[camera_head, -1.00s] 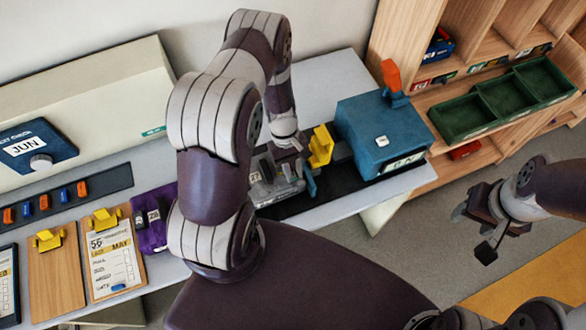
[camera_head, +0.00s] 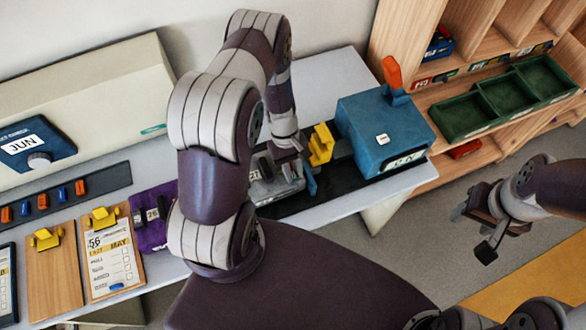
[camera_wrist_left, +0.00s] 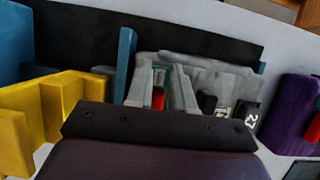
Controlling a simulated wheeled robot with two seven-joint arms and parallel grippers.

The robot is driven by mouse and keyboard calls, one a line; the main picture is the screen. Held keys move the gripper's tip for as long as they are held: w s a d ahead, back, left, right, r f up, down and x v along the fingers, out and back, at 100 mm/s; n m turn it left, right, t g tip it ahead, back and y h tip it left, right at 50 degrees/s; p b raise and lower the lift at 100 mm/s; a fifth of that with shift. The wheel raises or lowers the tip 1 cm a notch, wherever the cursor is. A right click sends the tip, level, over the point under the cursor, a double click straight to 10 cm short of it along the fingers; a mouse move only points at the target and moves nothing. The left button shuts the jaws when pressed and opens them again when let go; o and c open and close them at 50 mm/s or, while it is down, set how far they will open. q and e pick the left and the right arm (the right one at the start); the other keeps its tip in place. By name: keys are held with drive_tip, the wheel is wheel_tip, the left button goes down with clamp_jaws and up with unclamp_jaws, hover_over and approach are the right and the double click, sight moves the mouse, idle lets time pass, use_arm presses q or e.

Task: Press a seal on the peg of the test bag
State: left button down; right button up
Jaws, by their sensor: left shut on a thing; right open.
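My left gripper (camera_wrist_left: 161,86) is shut on a small red thing (camera_wrist_left: 158,98), mostly hidden between its fingers; I cannot tell whether it is a seal. The fingers are at a grey, bag-like thing (camera_wrist_left: 215,82), which also shows in the head view (camera_head: 278,188) with a numbered tag at its left. In the head view my left arm comes down over it and hides part of it. I cannot make out a peg. A purple bag-like thing (camera_head: 154,232) with black tags lies to its left. My right gripper (camera_head: 474,230) is open and empty, over the floor at the right.
A yellow block-like piece (camera_head: 320,146) and a blue box (camera_head: 380,132) with an orange lever (camera_head: 392,72) stand right of the grey thing on a black strip. Clipboards (camera_head: 112,264) lie at the left. A green divided tray (camera_head: 505,98) is on the wooden shelf.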

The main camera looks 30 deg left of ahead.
use_arm(q)
drive_tip(key=shift+f, duration=0.1)
drive_tip(key=c, duration=0.9)
unclamp_jaws()
drive_tip(key=shift+w+a+r, duration=0.15)
drive_tip(key=shift+w+r, duration=0.05)
drive_tip(key=shift+r, duration=0.25)
drive_tip(key=b+v, duration=0.2)
drive_tip(key=v, duration=0.9)
drive_tip(key=shift+r+b, duration=0.4)
